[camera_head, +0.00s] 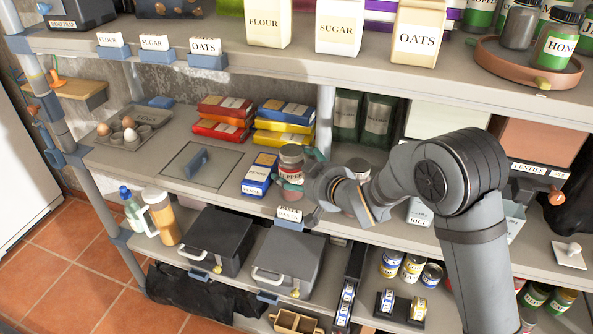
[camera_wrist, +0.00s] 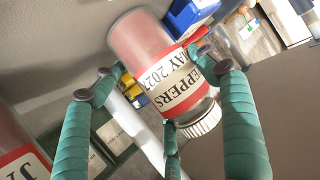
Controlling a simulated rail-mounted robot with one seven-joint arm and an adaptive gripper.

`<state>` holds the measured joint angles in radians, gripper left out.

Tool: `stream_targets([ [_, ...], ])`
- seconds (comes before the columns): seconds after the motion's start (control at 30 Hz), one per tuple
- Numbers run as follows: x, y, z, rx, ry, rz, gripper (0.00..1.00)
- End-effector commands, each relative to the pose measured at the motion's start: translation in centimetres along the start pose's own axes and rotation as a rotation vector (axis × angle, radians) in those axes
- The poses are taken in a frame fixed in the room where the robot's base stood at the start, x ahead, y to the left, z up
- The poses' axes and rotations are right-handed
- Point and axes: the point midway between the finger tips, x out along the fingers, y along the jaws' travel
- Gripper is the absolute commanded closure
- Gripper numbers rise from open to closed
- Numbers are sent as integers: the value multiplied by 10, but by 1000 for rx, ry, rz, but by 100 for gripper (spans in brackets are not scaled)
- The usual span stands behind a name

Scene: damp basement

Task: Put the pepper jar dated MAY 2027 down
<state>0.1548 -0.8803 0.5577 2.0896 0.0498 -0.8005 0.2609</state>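The pepper jar (camera_head: 291,172) is a clear jar with red contents and a pale lid, near the front of the middle shelf. In the wrist view the jar (camera_wrist: 163,65) appears lid-down, with PEPPERS and part of MAY 202 legible. My gripper (camera_head: 303,170) has teal-sleeved fingers around the jar; in the wrist view the gripper (camera_wrist: 160,85) looks open, with narrow gaps between the side fingertips and the glass. One finger overlaps the lid area. The jar's base contact with the shelf is hard to make out.
Another jar (camera_head: 358,168) stands to the right, partly behind my arm. Red and yellow packets (camera_head: 284,122) lie behind. A tag (camera_head: 290,213) hangs on the shelf's front edge.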

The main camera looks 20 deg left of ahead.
Motion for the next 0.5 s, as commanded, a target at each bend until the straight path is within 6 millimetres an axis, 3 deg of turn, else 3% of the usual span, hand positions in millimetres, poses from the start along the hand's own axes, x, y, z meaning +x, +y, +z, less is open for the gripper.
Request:
stream_targets([
  [0.23, 0, 0, 0, 0, 0, 0, 11],
  [0.5, 0, 0, -1, 0, 0, 0, 10],
])
